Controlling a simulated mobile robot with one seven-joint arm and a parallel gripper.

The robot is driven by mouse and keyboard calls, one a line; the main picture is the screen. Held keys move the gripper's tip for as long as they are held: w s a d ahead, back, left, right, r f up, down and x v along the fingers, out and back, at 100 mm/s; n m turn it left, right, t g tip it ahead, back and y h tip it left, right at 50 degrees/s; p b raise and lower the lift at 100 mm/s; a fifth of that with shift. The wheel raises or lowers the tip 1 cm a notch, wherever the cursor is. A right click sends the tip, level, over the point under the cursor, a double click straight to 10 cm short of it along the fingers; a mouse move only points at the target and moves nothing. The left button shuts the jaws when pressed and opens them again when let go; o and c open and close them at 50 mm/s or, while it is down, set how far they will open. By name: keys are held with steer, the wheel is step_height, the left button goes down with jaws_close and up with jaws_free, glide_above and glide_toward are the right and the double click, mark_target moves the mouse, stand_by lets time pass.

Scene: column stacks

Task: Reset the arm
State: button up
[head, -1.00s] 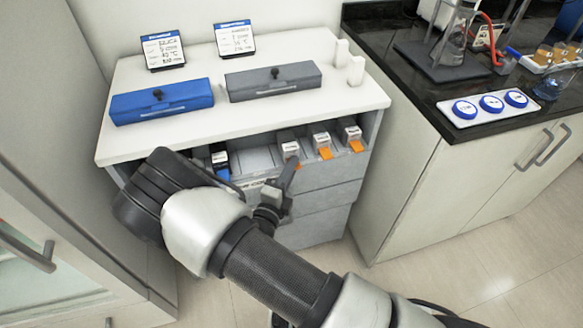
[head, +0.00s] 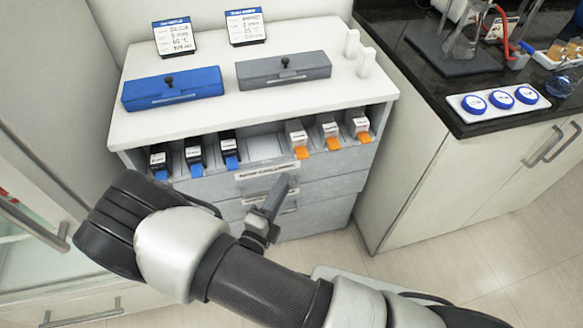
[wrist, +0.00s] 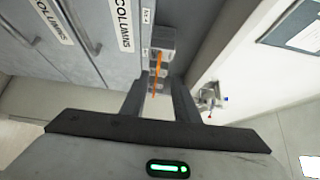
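My gripper (head: 276,196) is in front of the cabinet, below the open top drawer (head: 262,150) and apart from it. In the wrist view my gripper (wrist: 159,100) has its two fingers spread with nothing held between them. The drawer holds three black columns with blue tabs (head: 195,155) on the left and three white columns with orange tabs (head: 328,132) on the right. A bare stretch lies between the two groups. In the wrist view some orange-tabbed columns (wrist: 160,48) show beyond the fingers.
On the cabinet top stand a blue box (head: 172,88), a grey box (head: 284,70), two label stands (head: 246,26) and white pegs (head: 352,43). Free floor (head: 480,260) lies at the lower right.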

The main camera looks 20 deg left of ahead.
steer(key=s, duration=0.5)
steer(key=shift+s+a, duration=0.35)
steer(key=shift+s, duration=0.05)
